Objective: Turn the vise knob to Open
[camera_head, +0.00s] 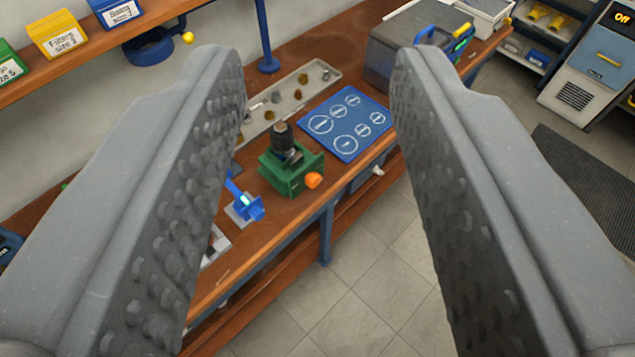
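A green vise (290,172) stands on the wooden workbench, seen between my fingers a little left of the picture's middle. A dark cylindrical part (284,141) sits upright in the top of it. An orange knob (313,180) is on the vise's right front side, facing the bench's front edge. I cannot read any Open or Closed mark on it. My gripper (318,75) is open and empty, with its two grey studded fingers wide apart. It is above and well short of the vise, touching nothing.
A blue mat (347,124) with white outlines lies right of the vise. A tray (300,97) of small parts lies behind. A blue device (243,203) stands left of the vise. A grey toolbox (395,50) is at the back right. The tiled floor (380,290) in front is clear.

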